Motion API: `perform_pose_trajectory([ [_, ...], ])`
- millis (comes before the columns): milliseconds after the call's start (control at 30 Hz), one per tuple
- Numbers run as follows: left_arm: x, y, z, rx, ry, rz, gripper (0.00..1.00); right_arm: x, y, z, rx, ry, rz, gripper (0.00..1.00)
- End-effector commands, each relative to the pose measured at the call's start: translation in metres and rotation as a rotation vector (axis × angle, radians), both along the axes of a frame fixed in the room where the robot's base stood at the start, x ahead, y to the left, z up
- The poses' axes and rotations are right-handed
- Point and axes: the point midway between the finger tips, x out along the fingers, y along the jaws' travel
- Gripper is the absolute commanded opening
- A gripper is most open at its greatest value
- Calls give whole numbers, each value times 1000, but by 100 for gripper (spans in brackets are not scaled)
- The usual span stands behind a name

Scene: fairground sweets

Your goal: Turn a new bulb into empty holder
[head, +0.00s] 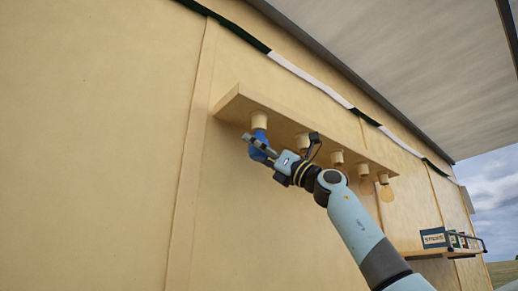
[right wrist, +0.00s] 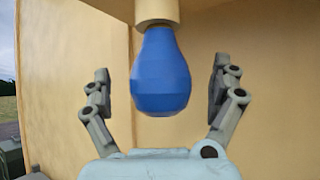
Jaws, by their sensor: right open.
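A blue bulb (head: 257,150) hangs upright under the leftmost bulb holder (head: 259,120) of a wall board. In the right wrist view the blue bulb (right wrist: 161,75) meets the cream holder (right wrist: 157,11) with no visible gap. My right gripper (head: 260,146) is at this bulb. Its open fingers stand on both sides of the bulb, with a gap on each side in the right wrist view. In the head view a finger covers part of the bulb. Another holder (head: 336,157) shows no bulb. The holder (head: 303,141) behind my gripper is partly hidden. My left gripper is out of view.
The board (head: 235,101) juts from a cream wall (head: 100,150). A shelf with dark boxes (head: 436,238) is lower right. The space left of the board is clear.

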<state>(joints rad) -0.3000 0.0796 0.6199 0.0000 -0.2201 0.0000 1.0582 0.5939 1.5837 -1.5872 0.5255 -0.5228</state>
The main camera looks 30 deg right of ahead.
Motion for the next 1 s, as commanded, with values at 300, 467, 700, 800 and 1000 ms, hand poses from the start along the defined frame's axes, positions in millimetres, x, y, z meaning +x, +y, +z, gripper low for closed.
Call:
perform_pose_trajectory([
  [300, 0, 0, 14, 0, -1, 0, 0, 2, 0, 2, -1, 5, -37, 94],
  [467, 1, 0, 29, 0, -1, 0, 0, 1, 0, 3, -1, 5, -81, 94],
  [700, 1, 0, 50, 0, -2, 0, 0, 1, 1, 2, -3, 5, -169, 94],
  [800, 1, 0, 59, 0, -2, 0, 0, 1, 1, 3, -1, 2, -214, 94],
  [1000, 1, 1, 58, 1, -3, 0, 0, 0, 2, -1, -3, -1, -316, 94],
])
